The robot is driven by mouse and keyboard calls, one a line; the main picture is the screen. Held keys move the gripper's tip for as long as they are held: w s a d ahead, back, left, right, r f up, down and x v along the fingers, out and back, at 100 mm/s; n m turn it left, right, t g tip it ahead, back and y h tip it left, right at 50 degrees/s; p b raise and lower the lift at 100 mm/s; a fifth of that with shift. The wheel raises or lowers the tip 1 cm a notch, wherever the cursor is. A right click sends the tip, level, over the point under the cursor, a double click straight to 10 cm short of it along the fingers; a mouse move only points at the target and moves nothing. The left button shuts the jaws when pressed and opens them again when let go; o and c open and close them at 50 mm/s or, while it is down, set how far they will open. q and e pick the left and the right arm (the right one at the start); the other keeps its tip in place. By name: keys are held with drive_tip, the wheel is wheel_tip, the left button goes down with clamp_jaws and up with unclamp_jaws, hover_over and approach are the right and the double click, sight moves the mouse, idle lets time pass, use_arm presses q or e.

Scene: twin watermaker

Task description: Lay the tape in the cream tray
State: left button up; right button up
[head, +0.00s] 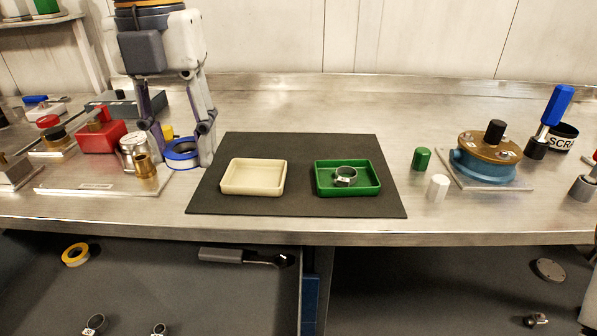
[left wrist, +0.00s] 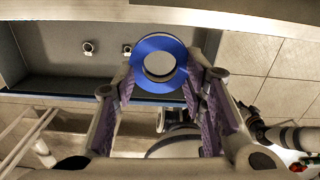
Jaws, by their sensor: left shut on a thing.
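My left gripper (head: 180,158) comes down over the bench just left of the dark mat. It is shut on a roll of blue tape (head: 183,150), which also shows between the purple finger pads in the left wrist view (left wrist: 144,48). The cream tray (head: 252,178) lies on the left half of the mat, to the right of the gripper, and is empty. The gripper and tape are apart from the tray. My right gripper is not in view.
The green tray (head: 348,190) holds a metal ring nut (head: 345,175) on the mat (head: 300,203). A brass fitting (head: 145,166) and pressure gauge (head: 133,148) stand left of the gripper. Yellow tape (head: 75,255) lies in the open drawer below. The mat between the trays is clear.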

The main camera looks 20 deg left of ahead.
use_arm(q)
drive_tip(key=b, duration=0.2)
hover_over(255, 182)
drive_tip(key=f, duration=0.9)
drive_tip(key=shift+s+f, duration=0.15)
drive_tip(key=shift+s, duration=0.05)
drive_tip(key=f, duration=0.3)
drive_tip(key=shift+w+f, duration=0.25)
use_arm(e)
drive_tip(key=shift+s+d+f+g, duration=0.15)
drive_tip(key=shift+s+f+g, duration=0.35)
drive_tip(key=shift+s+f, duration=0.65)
use_arm(q)
drive_tip(key=shift+f, duration=0.1)
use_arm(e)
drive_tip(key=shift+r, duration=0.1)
use_arm(q)
drive_tip(key=o, duration=0.9)
drive_tip(key=shift+o, duration=0.2)
